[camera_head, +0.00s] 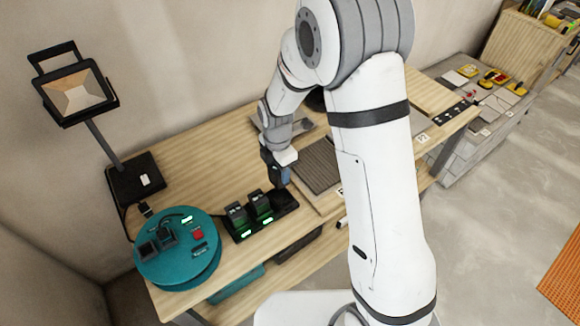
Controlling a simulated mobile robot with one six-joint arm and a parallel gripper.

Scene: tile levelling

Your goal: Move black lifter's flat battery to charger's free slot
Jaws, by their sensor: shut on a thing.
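My gripper (279,166) is over the workbench, pointing down, shut on a small dark block, which I take to be the battery (283,177). The block is just above the right end of the black charger (288,203); I cannot tell whether it touches. Two dark batteries, the left one (237,216) and the middle one (261,207), stand in the charger with green lights at their front. The charger's right end has no battery standing in it. I cannot clearly pick out the black lifter; a dark shape (316,100) is partly hidden behind my arm.
A round teal unit (178,262) stands left of the charger on the wooden bench (185,160). A work lamp (76,93) on a black base is at the back left. A ribbed dark panel (321,166) lies right of the gripper. Tools and yellow lifters (492,78) lie farther right.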

